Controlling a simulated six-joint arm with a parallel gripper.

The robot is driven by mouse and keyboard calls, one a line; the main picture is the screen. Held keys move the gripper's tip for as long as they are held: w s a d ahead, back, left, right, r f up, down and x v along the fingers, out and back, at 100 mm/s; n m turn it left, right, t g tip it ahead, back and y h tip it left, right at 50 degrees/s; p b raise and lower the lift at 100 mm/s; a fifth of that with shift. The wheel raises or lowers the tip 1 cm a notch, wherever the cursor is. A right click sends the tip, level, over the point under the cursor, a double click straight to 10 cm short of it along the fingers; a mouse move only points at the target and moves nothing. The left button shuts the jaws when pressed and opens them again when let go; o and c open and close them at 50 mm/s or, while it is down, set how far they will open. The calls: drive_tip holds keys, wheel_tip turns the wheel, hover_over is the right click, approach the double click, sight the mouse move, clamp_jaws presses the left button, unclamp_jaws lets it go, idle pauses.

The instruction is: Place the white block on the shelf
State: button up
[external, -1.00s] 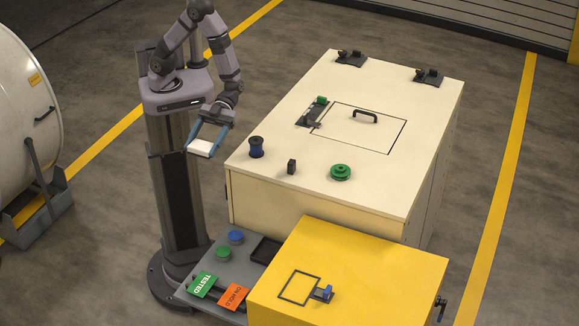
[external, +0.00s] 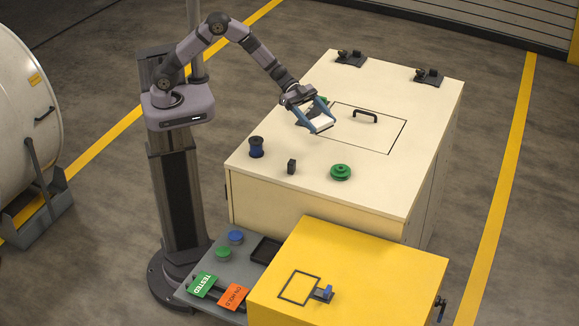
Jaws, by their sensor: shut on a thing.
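My gripper (external: 323,126) has two blue fingers and is over the cream cabinet top (external: 270,140), left of the outlined square panel. It is shut on the white block (external: 320,121), which lies between the fingers. The block blends with the cream top, so its edges are hard to make out. I cannot tell whether it touches the top. No thing is clearly marked as a shelf; a grey ledge (external: 207,263) at the lower left carries a green TESTED sign (external: 201,285) and an orange ON HOLD sign (external: 233,297).
A dark blue spool (external: 256,147), a small black block (external: 292,166) and a green wheel (external: 340,172) stand near the cabinet's front edge. A black handle (external: 365,115) rises from the panel. A yellow box (external: 370,265) stands in front of the cabinet.

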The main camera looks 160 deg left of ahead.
drive_tip(key=s+a+r+n+g+y+b, duration=0.25)
drive_tip(key=s+a+n+y, duration=0.25)
drive_tip(key=s+a, duration=0.7)
drive_tip(key=r+n+g+y+b, duration=0.1)
drive_tip(key=n+g+y+b, duration=0.15)
drive_tip(key=n+g, duration=0.25)
hover_over(344, 105)
drive_tip(key=shift+y, duration=0.25)
drive_tip(key=shift+s+a+f, duration=0.1)
drive_tip(key=shift+f, duration=2.1)
drive_tip(key=shift+s+a+f, duration=0.1)
drive_tip(key=shift+s+f, duration=0.05)
drive_tip(key=shift+f, duration=2.1)
drive_tip(key=shift+s+a+f, duration=0.1)
drive_tip(key=shift+f, duration=2.1)
drive_tip(key=shift+f+m, duration=0.15)
drive_tip(key=shift+m, duration=0.15)
drive_tip(key=o, duration=1.1)
